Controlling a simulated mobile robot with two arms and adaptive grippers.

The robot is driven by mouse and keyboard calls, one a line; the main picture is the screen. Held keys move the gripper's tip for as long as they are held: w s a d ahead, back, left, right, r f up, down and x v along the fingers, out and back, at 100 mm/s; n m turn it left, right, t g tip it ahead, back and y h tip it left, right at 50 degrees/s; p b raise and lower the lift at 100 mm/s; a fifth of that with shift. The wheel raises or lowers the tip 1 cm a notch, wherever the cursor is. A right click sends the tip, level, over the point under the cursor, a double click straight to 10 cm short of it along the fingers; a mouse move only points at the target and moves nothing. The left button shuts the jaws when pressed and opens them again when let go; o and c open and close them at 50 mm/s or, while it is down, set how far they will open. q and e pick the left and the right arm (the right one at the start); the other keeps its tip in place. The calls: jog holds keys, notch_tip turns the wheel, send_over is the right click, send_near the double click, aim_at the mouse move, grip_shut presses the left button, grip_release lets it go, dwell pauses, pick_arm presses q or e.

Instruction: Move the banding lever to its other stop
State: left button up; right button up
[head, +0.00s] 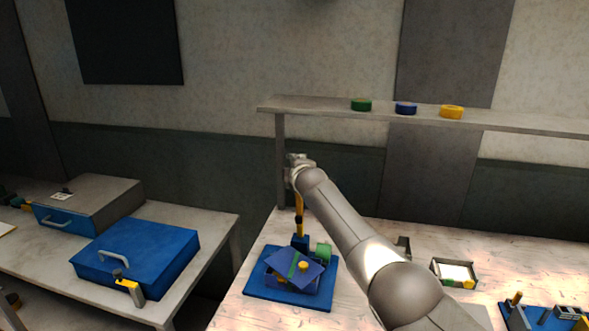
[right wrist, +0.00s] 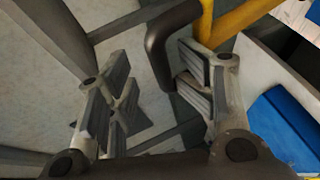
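The banding lever is a yellow bar (head: 299,205) standing close to upright on the blue banding fixture (head: 262,291) at the table's front left. Its top end is hidden behind my right gripper (head: 293,165) in the head view. In the right wrist view the yellow bar (right wrist: 235,20) crosses the top right. A black handle (right wrist: 162,50) reaches in between the fingers of my right gripper (right wrist: 155,95). The fingers are apart, with a gap on both sides of the handle, nearer the right finger. My left gripper is out of view.
On the fixture are a tilted blue box with a green band and yellow knob, and a green roll (head: 323,252). A shelf (head: 330,111) with three coloured rolls stands behind. A small tray (head: 465,284) lies right. A left table holds blue cases (head: 140,255).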

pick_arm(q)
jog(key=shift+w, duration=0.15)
pick_arm(e)
jog(key=shift+w+d+r, duration=0.2)
jog(key=shift+w, duration=0.25)
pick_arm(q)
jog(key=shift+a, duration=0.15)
pick_arm(e)
jog(key=shift+s+d+r, duration=0.1)
jog(key=shift+s, duration=0.45)
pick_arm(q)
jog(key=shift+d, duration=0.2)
pick_arm(e)
jog(key=a+v, duration=0.1)
jog(key=v, duration=0.9)
jog(key=shift+s+d+f, duration=0.25)
jog(key=shift+s+f, duration=0.05)
jog(key=shift+s, duration=0.25)
